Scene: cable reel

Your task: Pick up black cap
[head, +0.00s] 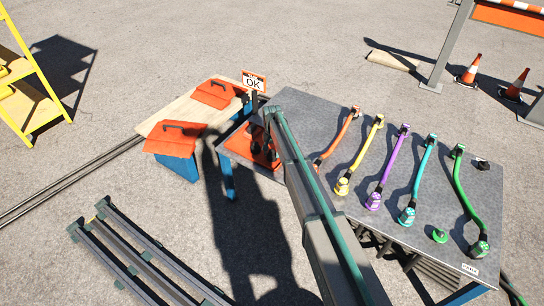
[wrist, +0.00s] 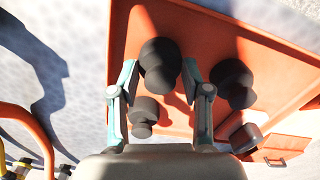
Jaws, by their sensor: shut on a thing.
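A black cap (wrist: 160,58) with a rounded, stepped shape sits between the two fingertips of my gripper (wrist: 160,72) in the wrist view. My gripper is shut on this cap, with one finger on each side. An orange tray (wrist: 200,32) lies below it, and it also shows in the head view (head: 235,148). More black caps lie in the tray: one to the right (wrist: 233,84), one below (wrist: 145,112) and one at the lower right (wrist: 245,138). My arm hides part of the tray in the head view. I cannot tell whether the held cap touches the tray.
The grey table (head: 400,215) carries several coloured cables to the right, a loose green cap (head: 439,235) and a black piece (head: 482,164). Orange toolboxes (head: 175,138) stand on a wooden bench to the left. An OK sign (head: 253,82) stands behind the tray.

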